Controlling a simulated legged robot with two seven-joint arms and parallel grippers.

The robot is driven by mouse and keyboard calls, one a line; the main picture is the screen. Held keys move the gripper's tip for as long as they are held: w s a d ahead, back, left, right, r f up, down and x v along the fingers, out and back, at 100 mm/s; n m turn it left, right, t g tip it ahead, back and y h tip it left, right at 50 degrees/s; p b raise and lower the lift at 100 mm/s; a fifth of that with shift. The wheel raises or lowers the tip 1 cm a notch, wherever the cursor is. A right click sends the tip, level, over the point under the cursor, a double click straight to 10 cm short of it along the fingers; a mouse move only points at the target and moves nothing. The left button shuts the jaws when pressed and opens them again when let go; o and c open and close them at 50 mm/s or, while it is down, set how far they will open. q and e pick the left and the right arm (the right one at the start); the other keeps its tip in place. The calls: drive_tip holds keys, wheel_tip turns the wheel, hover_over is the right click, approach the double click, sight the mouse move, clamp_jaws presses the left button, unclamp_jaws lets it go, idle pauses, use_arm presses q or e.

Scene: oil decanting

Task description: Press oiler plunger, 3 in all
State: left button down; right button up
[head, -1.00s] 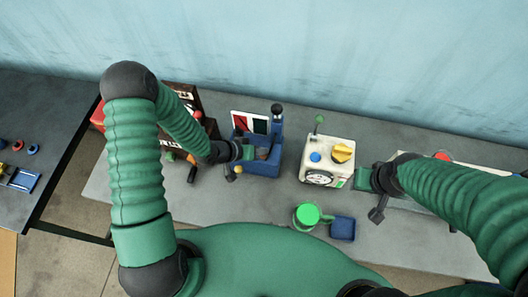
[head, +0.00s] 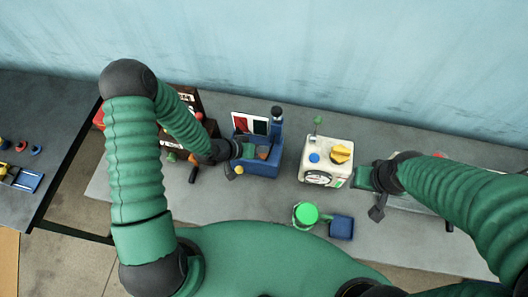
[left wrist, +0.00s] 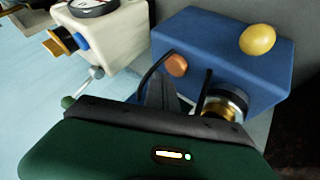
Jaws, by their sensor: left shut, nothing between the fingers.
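My left gripper (head: 248,151) is shut and empty, at the left side of a blue box-shaped device (head: 262,167). In the left wrist view the blue device (left wrist: 220,55) shows a yellow knob (left wrist: 257,40), an orange knob (left wrist: 177,65) and a brass-and-black cylinder (left wrist: 228,103). My dark finger (left wrist: 160,97) reaches toward its near side; I cannot tell whether it touches. I cannot make out which part is the oiler plunger. My right gripper (head: 362,178) is beside the right side of a white device; its fingers are not clear.
The white device (head: 313,173) has a gauge, a blue button and a yellow knob. A can with a green top (head: 306,214) stands beside a small blue box (head: 341,227) at the table's front. A brown unit is partly hidden behind my left arm. A side table (head: 60,120) is at left.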

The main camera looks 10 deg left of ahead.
sight(261, 155)
use_arm(q)
wheel_tip(261, 155, up, 5)
drive_tip(key=p, duration=0.4)
idle(2.4)
